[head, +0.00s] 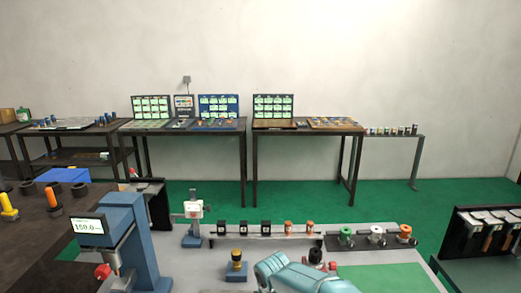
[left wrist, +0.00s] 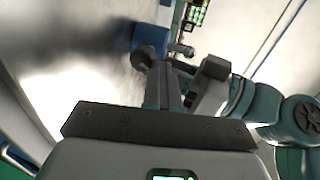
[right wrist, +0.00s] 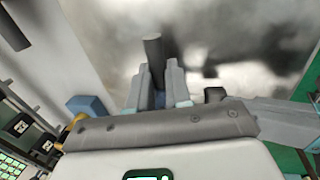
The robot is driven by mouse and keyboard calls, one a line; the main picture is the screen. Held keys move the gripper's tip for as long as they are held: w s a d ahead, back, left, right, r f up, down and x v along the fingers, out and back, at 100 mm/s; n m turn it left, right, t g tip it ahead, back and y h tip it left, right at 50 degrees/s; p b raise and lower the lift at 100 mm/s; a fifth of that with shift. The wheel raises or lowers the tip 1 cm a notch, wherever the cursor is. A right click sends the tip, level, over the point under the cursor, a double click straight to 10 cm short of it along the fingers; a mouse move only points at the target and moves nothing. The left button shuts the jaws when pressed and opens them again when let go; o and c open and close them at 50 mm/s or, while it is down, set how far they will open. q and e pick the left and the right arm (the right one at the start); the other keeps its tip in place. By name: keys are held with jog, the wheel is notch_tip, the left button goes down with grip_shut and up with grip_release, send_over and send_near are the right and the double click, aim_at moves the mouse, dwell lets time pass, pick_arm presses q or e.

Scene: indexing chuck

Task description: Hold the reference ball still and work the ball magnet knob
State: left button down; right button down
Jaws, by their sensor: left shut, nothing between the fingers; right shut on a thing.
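My right gripper (right wrist: 157,70) is shut on a dark grey cylinder (right wrist: 153,48), which stands up between its fingertips in the right wrist view. I cannot tell whether this is part of the reference ball or the magnet knob. My left gripper (left wrist: 165,70) is shut and empty; a dark round-ended part (left wrist: 145,54) shows just past its fingertips, and I cannot tell whether they touch. In the head view a teal link of mine covers the front middle and partly hides a black and red fixture (head: 316,256). No ball is clearly visible, and neither gripper's fingers show there.
A brass-topped dark block (head: 236,264) stands left of my link. A blue gauge stand (head: 130,235) with a display is farther left. Behind runs a row of black and orange blocks (head: 265,228), with spools (head: 375,236) to its right. A black rack (head: 480,240) stands at right.

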pick_arm(q)
jog(key=shift+a+f, duration=0.1)
jog(key=shift+a, duration=0.5)
dwell(0.4)
jog(key=shift+r, duration=0.4)
jog(key=shift+f+v, duration=0.25)
jog(key=shift+v, duration=0.7)
jog(key=shift+f+v, duration=0.2)
jog(key=shift+v, duration=0.8)
jog(key=shift+f+v, duration=0.25)
jog(key=shift+v, duration=0.7)
jog(key=shift+s, duration=0.2)
jog(key=shift+s+d+f, duration=0.1)
jog(key=shift+s+d, duration=0.35)
jog(key=shift+d, duration=0.2)
jog(key=shift+w+r+x, duration=0.1)
jog(key=shift+r+x, duration=0.15)
jog(key=shift+x, duration=0.9)
jog(key=shift+w+r+x, duration=0.1)
jog(key=shift+r+x, duration=0.2)
jog(key=shift+x, duration=0.8)
jog(key=shift+r+x, duration=0.25)
jog(key=shift+x, duration=0.9)
jog(key=shift+a+f, duration=0.1)
jog(key=shift+f, duration=0.15)
